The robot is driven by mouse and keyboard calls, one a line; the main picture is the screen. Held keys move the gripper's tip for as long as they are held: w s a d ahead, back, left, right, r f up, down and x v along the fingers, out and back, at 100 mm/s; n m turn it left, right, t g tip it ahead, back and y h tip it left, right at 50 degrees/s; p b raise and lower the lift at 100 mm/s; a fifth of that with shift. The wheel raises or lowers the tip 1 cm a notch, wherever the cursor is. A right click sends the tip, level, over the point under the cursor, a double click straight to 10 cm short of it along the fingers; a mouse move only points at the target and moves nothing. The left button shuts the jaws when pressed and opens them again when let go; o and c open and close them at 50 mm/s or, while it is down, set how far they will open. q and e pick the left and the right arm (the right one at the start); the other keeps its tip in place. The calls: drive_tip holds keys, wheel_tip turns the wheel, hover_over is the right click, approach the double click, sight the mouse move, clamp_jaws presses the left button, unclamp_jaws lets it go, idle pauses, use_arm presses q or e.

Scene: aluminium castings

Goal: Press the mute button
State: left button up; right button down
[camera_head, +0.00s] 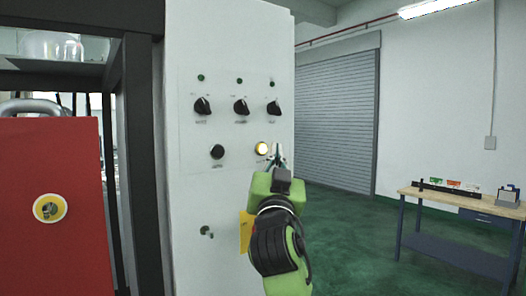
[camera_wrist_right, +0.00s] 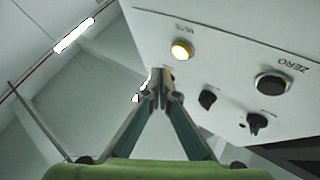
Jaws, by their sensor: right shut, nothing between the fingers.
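The mute button (camera_head: 262,149) is a round, glowing yellow-white button at the lower right of the white control panel in the head view. In the right wrist view the lit button (camera_wrist_right: 182,49) has the label MUTE beside it. My right gripper (camera_head: 277,156) is shut and empty, with its tips just right of the button in the head view. In the wrist view its closed fingertips (camera_wrist_right: 159,82) point toward the panel, with a gap in the picture between them and the button. Contact does not show. My left gripper is not in view.
A black button (camera_head: 217,152) sits left of the lit one, with three black knobs (camera_head: 241,107) above and a small switch (camera_head: 206,232) below. A red cabinet (camera_head: 50,200) stands at left. A workbench (camera_head: 465,205) stands at right, with open green floor before it.

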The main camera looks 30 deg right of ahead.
drive_tip(key=shift+w+a, duration=0.15)
drive_tip(key=shift+w, duration=0.8)
drive_tip(key=shift+w, duration=0.1)
idle(0.7)
drive_tip(key=shift+w, duration=0.35)
drive_tip(key=shift+w+b, duration=0.4)
idle(0.7)
drive_tip(key=shift+s, duration=0.8)
drive_tip(key=s, duration=0.5)
drive_tip(key=shift+d, duration=0.2)
